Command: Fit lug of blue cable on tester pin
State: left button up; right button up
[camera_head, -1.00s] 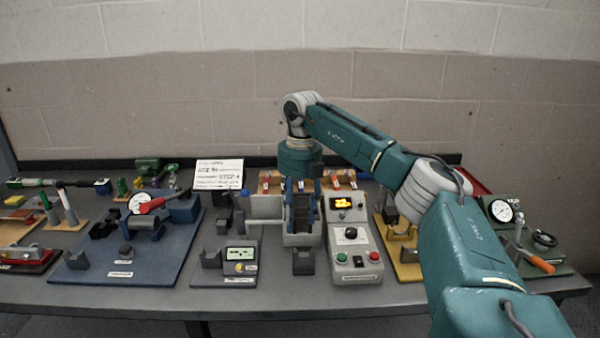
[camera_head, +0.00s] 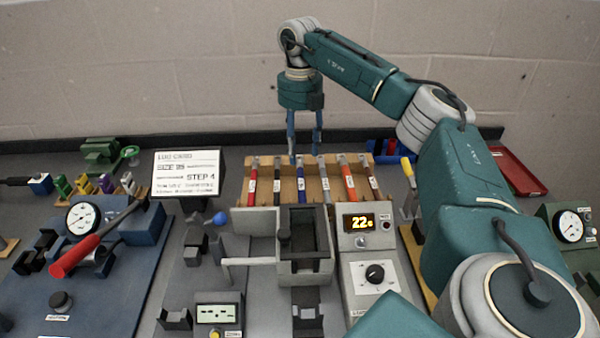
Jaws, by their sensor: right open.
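My right gripper (camera_head: 304,142) hangs from its arm with two blue fingers pointing down and apart. It is empty, above the back part of a wooden rack (camera_head: 262,162). Several short coloured strips or cable pieces lie side by side in the rack, among them a red one (camera_head: 252,182) and an orange one (camera_head: 347,178). My left gripper is not in view.
An open grey box (camera_head: 305,262) and a grey control box with a lit display (camera_head: 362,222) stand before the rack. A blue press base with a red lever (camera_head: 92,245) is at left. A red tray (camera_head: 512,172) is at back right.

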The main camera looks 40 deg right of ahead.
aim_at(299, 178)
jog(key=f, duration=0.2)
jog(key=s+f, duration=0.1)
jog(key=shift+a+f, duration=0.1)
jog(key=shift+a, duration=0.2)
jog(key=shift+w+f+p, duration=0.15)
jog(key=shift+f+p, duration=0.15)
jog(key=f+p, duration=0.1)
jog(key=f, duration=0.1)
jog(key=w+f+p, duration=0.1)
jog(key=f, duration=0.1)
jog(key=shift+d+f, duration=0.15)
jog(key=shift+f, duration=0.55)
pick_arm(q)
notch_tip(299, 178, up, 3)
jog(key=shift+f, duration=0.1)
pick_arm(e)
grip_shut()
